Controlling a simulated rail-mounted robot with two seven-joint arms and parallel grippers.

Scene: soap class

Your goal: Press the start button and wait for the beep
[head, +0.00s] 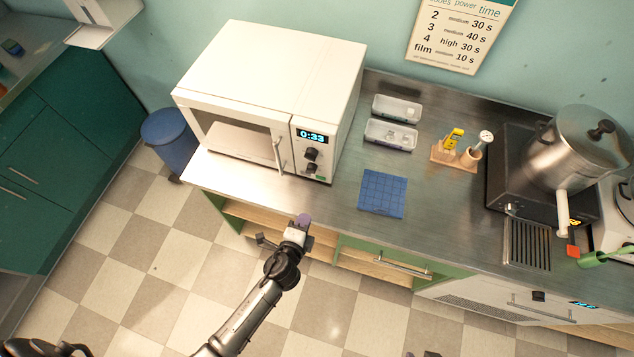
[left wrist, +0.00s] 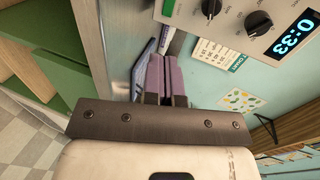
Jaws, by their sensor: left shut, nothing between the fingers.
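The white microwave (head: 270,85) stands on the counter with its door closed. Its display (head: 312,135) reads 0:33, with two dark knobs below it. A small green button (head: 321,178) is at the bottom of the panel; part of a green-marked button (left wrist: 168,7) shows at the top of the left wrist view. My left gripper (head: 304,219) is in front of the counter edge, below and apart from the panel. Its purple fingers (left wrist: 162,78) are shut and empty.
A blue mat (head: 382,194) and two small trays (head: 390,134) are right of the microwave. A wooden holder (head: 455,154) stands beyond them. A steel pot (head: 575,150) sits on a hotplate at right. A blue bin (head: 170,140) stands on the floor at left.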

